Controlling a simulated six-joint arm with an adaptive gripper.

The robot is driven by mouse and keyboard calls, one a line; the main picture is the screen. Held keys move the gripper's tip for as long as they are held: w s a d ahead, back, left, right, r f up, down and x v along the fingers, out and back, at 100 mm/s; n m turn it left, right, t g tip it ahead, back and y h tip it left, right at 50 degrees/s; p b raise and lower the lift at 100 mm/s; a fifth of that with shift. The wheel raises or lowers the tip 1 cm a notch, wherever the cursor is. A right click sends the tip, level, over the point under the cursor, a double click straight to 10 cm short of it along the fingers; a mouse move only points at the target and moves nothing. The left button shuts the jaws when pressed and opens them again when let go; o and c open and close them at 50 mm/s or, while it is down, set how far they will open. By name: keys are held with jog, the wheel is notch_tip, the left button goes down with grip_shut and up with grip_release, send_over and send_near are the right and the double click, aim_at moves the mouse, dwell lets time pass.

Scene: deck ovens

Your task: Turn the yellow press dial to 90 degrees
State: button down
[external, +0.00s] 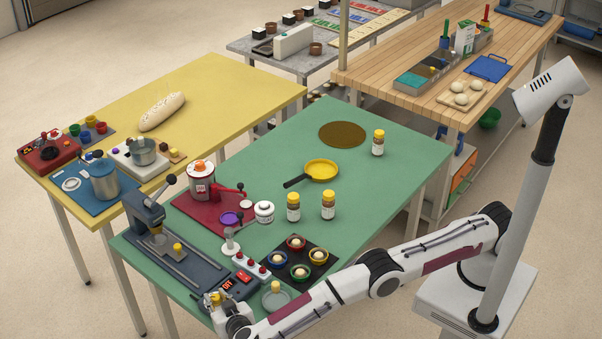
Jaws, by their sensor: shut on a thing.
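The press (148,212) is a dark blue-grey machine with a lever, at the left front corner of the green table (330,215). Its control panel at the front has a display (227,284) reading OFF and a red switch (243,277). The yellow press dial (216,297) shows as a small yellow patch at the panel's front end, mostly hidden by my gripper. My gripper (215,302) is at the table's front edge, around the dial and shut on it. The dial's angle cannot be read from here.
A row of red buttons (250,262), a black tray with several coloured cups (321,274) and a grey dish with a yellow-topped piece (275,299) stand close to my arm. Jars (293,208) and a yellow pan (321,170) stand further back. The table's right side is mostly clear.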

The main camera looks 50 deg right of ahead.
jog(key=shift+s+a+f, duration=0.1)
jog(key=shift+s+a, duration=0.15)
jog(key=c, duration=1.8)
grip_release()
jog(key=shift+o, duration=0.2)
jog(key=shift+d, duration=0.1)
jog(key=v, duration=1.2)
jog(key=shift+w, duration=0.1)
